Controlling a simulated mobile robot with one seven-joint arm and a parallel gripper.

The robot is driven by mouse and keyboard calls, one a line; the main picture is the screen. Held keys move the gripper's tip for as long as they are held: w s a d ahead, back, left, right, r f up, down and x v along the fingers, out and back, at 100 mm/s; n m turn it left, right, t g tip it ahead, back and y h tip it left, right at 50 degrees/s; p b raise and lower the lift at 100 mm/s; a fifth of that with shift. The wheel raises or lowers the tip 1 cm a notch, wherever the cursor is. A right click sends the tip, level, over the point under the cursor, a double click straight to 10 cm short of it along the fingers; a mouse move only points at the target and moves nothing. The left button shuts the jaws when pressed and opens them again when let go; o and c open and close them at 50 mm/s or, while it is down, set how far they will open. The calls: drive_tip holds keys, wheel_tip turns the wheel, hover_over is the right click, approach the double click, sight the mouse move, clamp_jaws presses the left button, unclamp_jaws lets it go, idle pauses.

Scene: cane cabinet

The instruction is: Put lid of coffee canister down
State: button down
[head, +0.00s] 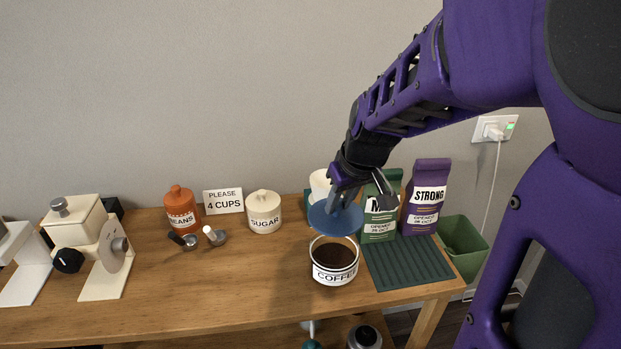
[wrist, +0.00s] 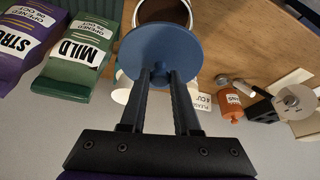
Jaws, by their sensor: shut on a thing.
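A blue round lid (head: 334,219) is held by my gripper (head: 344,197) above and slightly behind the coffee canister. In the wrist view the canister (wrist: 140,12) is partly hidden by the lid.
The green ribbed mat (head: 408,265) lies right of the canister. A green bag (head: 380,225) and purple bag (head: 427,195) stand behind it. The sugar jar (head: 264,212), orange beans jar (head: 182,208) and scoops (head: 216,237) are left. The wooden counter (head: 235,290) is clear at front left.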

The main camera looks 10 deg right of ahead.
drive_tip(key=shift+a+r, duration=0.2)
drive_tip(key=shift+r, duration=0.2)
drive_tip(key=a+f, duration=0.4)
drive_tip(key=a, duration=0.4)
drive_tip(key=a+f, duration=0.3)
drive_tip(key=a, duration=0.4)
drive_tip(key=f+b, duration=0.1)
drive_tip(key=f, duration=0.2)
drive_tip(key=f+b, duration=0.1)
drive_tip(key=f, duration=0.6)
drive_tip(key=shift+w+a+b, duration=0.2)
drive_tip(key=shift+a+b, duration=0.1)
drive_tip(key=shift+b, duration=0.1)
drive_tip(key=shift+f, duration=0.1)
drive_tip(key=c, duration=0.6)
unclamp_jaws()
drive_tip(key=shift+c, duration=0.2)
drive_tip(key=p+v, duration=0.5)
drive_tip(key=v, duration=0.7)
